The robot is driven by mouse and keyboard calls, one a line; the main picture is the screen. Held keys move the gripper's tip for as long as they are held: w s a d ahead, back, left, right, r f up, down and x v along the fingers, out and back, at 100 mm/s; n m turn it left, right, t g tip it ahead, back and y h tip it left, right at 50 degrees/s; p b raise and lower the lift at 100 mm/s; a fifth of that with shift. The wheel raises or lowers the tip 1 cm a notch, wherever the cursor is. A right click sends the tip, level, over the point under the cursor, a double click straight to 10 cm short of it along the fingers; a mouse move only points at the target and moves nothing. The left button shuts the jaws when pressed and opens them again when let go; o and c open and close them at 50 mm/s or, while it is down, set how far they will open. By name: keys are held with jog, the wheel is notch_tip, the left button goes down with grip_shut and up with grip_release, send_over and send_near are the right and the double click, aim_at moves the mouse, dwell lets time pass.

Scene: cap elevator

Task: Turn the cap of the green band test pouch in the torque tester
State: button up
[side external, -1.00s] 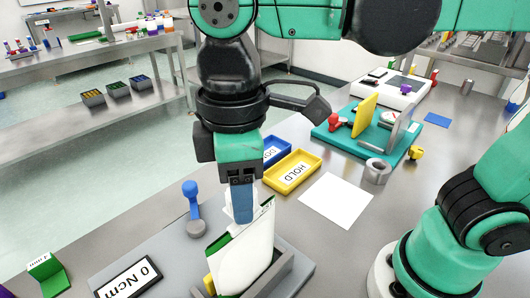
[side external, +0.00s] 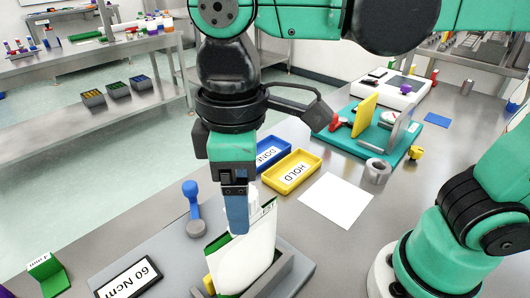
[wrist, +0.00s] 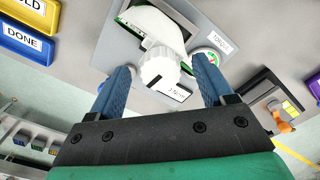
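The white pouch (side external: 255,262) with green at its edge stands in the grey torque tester (side external: 306,268). The tester's display (side external: 127,279) reads 60 Ncm. In the wrist view the pouch (wrist: 150,20) lies beyond its white ribbed cap (wrist: 158,66). My gripper (side external: 237,230) points down at the top of the pouch. In the wrist view its two blue fingers (wrist: 163,75) stand either side of the cap, with gaps showing on both sides.
A blue-handled tool (side external: 192,205) stands left of my gripper, and a green 1 mm block (side external: 47,272) lies at far left. Yellow HOLD (side external: 291,172) and blue DONE (side external: 270,153) trays lie behind. A white sheet (side external: 336,200) lies to the right. A teal fixture (side external: 375,140) stands farther back.

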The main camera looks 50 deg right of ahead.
jog(key=shift+r, duration=0.1)
jog(key=shift+r, duration=2.75)
jog(key=n, duration=0.6)
jog(key=shift+s+f+n, duration=0.1)
jog(key=shift+n, duration=0.3)
jog(key=shift+f, duration=2.8)
